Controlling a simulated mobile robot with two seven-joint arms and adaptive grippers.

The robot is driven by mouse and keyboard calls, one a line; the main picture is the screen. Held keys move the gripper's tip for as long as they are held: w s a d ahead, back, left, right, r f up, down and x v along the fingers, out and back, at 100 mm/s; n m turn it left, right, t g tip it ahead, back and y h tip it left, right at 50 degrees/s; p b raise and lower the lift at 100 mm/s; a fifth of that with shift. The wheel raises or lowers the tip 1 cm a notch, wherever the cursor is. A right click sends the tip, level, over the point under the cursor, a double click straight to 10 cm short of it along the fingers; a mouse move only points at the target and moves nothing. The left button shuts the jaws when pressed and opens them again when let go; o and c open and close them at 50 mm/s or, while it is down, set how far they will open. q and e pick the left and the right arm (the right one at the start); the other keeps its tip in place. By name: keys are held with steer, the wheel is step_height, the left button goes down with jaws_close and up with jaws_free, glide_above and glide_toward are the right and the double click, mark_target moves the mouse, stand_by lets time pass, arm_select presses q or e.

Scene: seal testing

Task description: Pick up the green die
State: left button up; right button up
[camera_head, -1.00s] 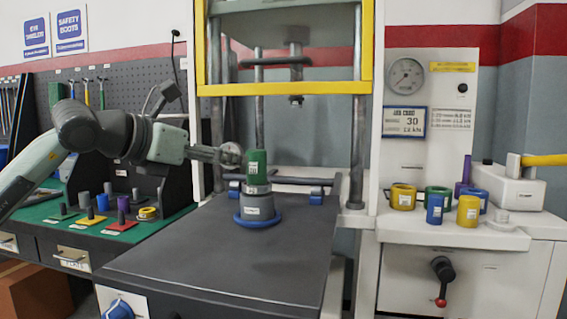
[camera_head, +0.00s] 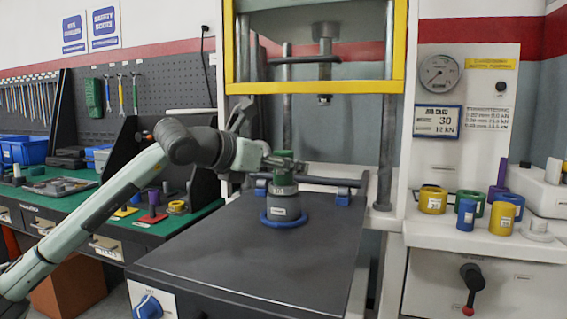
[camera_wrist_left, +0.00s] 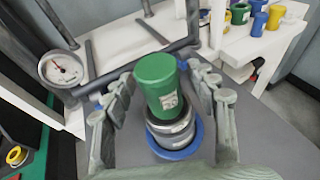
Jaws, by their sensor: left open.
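The green die (camera_head: 283,180) is an upright green cylinder with a white label. It stands in a grey holder (camera_head: 284,207) with a blue ring at its foot, on the dark press table (camera_head: 240,245). My left gripper (camera_head: 284,164) reaches the die from the left, at its upper part. In the left wrist view the green die (camera_wrist_left: 157,82) stands between the fingers of my left gripper (camera_wrist_left: 160,88). The fingers are open, with a gap visible on each side. My right gripper is not in view.
The press frame with its yellow guard (camera_head: 315,87) and ram (camera_head: 325,98) rises behind the die. A blue-ended bar (camera_head: 315,181) lies behind it. Yellow (camera_head: 432,200), blue, green and purple parts stand on the right shelf. A green bench (camera_head: 115,222) is at left.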

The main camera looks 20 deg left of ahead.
arm_select(q)
steer(key=shift+c, duration=0.3)
jaws_close()
steer(key=shift+r, duration=0.1)
steer(key=shift+r, duration=0.1)
